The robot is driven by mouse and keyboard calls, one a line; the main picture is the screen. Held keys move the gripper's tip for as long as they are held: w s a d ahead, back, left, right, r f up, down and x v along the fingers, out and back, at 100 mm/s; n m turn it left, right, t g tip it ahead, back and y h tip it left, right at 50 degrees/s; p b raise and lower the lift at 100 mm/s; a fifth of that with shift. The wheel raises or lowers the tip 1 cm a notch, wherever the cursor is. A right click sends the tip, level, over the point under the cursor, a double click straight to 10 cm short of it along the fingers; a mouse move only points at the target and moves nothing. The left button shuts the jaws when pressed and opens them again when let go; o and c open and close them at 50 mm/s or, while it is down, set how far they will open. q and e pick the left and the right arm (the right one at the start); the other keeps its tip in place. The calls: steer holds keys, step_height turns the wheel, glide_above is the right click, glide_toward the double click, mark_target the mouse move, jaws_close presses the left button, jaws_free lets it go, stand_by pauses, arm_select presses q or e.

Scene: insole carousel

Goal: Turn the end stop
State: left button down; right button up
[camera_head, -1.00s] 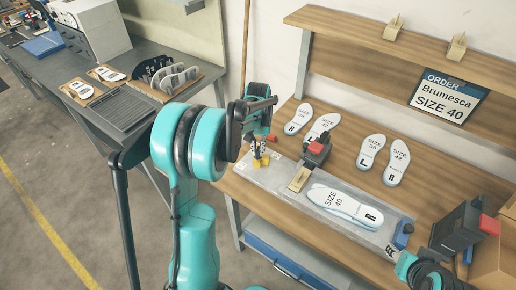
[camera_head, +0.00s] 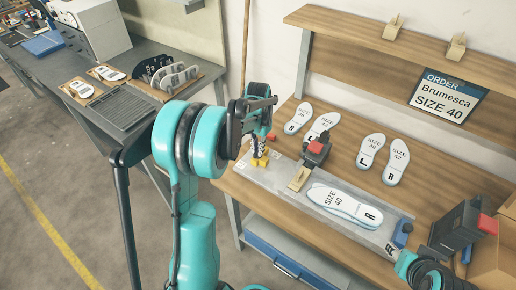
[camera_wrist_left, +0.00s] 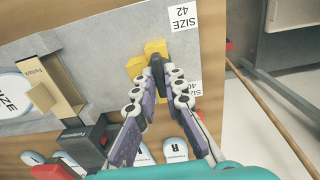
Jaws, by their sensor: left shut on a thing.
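The end stop (camera_wrist_left: 157,48) is a yellow block with a dark knob, at one end of the grey plate. In the wrist view, my left gripper (camera_wrist_left: 158,68) is shut on the dark knob, with both fingertips against it. The end stop also shows in the head view (camera_head: 260,161), below my left gripper (camera_head: 259,146), which partly hides it. Size 42 and other size labels (camera_wrist_left: 184,17) lie beside it on the plate. My right gripper (camera_head: 391,250) is at the lower right by the plate's end; its finger opening is too small to tell.
A size 40 insole (camera_head: 343,205) lies on the grey plate (camera_head: 285,203). A dark clamp with a red top (camera_head: 317,150) stands near the end stop. Several loose insoles (camera_head: 372,150) lie behind on the wooden bench. A dark box with a red button (camera_head: 463,229) stands at right.

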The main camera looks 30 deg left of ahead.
arm_select(q)
steer(key=c, duration=1.6)
jaws_free()
steer(key=shift+r, duration=0.1)
step_height(320, 180, up, 12)
steer(key=s+d+r+t, duration=0.2)
steer(key=s+d+t, duration=0.1)
steer(key=s+d, duration=0.6)
steer(key=s+d+f+n+t+b, duration=0.1)
steer(key=s+d+f+t, duration=0.3)
steer(key=s, duration=0.6)
steer(key=shift+d+f, duration=0.7)
steer(key=shift+d, duration=0.5)
